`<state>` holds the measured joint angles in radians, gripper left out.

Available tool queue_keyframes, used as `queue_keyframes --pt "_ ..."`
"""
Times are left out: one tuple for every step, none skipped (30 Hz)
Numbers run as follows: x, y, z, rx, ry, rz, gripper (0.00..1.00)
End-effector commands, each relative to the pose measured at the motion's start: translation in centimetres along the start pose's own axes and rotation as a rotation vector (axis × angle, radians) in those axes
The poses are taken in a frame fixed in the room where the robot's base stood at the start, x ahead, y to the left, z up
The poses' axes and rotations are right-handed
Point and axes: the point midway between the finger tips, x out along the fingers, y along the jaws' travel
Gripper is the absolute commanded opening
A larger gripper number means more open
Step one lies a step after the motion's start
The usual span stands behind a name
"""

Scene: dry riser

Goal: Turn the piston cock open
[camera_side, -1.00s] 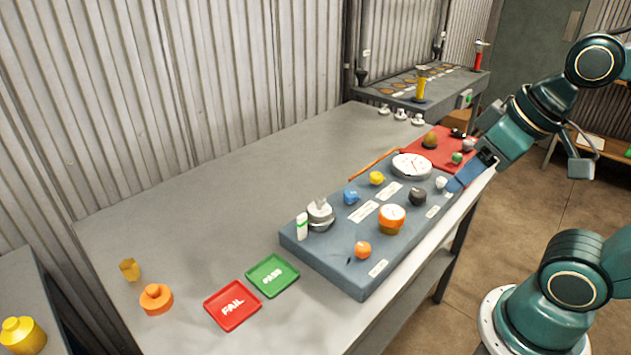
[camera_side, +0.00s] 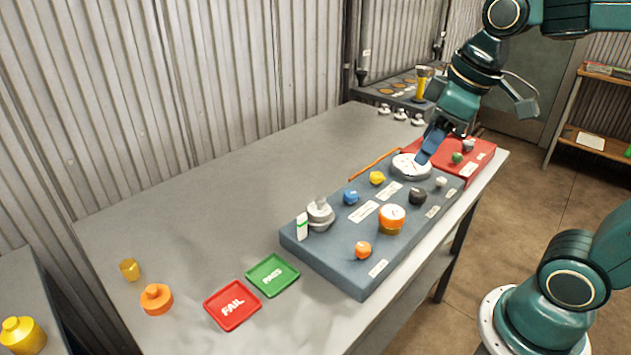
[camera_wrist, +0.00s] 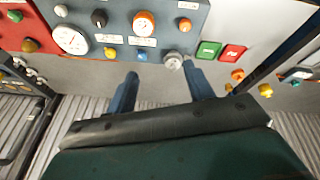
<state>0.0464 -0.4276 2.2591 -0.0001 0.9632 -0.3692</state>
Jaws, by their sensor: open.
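The blue-grey panel (camera_side: 330,262) lies on the bench and carries several knobs and fittings. I cannot tell for sure which one is the piston cock, as the labels are too small to read. The panel has a black knob (camera_side: 417,196), a blue knob (camera_side: 351,197), a yellow knob (camera_side: 377,178), an orange knob (camera_side: 363,250) and a silver fitting (camera_side: 320,214). My gripper (camera_side: 424,158) is above the white dial gauge (camera_side: 405,166) at the panel's far end. In the wrist view my gripper (camera_wrist: 160,75) has its two blue fingers apart with nothing between them.
An orange-bodied gauge (camera_side: 391,218) stands up from the panel. A red panel (camera_side: 480,165) adjoins its far end. Green PASS (camera_side: 272,275) and red FAIL (camera_side: 232,305) trays lie at the near end. An orange rod (camera_side: 374,164) lies behind the panel. The bench's left half is mostly clear.

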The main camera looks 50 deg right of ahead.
Motion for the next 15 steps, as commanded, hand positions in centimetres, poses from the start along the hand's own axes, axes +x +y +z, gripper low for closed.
queue_keyframes --pt "0.4 0.5 -0.9 -0.034 -0.020 -0.006 0.52" --pt "0.6 0.8 -1.4 -0.057 -0.030 -0.009 0.52" --pt "0.9 1.2 -2.0 -0.087 -0.042 -0.014 0.52" --pt "1.1 1.5 -2.4 -0.110 -0.052 -0.018 0.52" --pt "1.3 1.8 -2.9 -0.132 -0.061 -0.022 0.52" --pt "1.7 2.1 -3.4 -0.162 -0.073 -0.028 0.52" --pt "2.0 2.4 -3.9 -0.184 -0.082 -0.033 0.52" --pt "2.3 2.7 -4.3 -0.206 -0.090 -0.037 0.52" --pt "2.7 3.1 -4.9 -0.236 -0.102 -0.045 0.52" --pt "3.0 3.4 -5.3 -0.259 -0.111 -0.051 0.52" --pt "3.4 3.7 -5.7 -0.282 -0.120 -0.057 0.52" --pt "3.9 4.1 -6.2 -0.311 -0.131 -0.065 0.52" --pt "4.2 4.4 -6.6 -0.333 -0.138 -0.071 0.52" --pt "4.6 4.7 -7.0 -0.356 -0.146 -0.078 0.52" --pt "5.2 5.1 -7.5 -0.385 -0.156 -0.087 0.52"
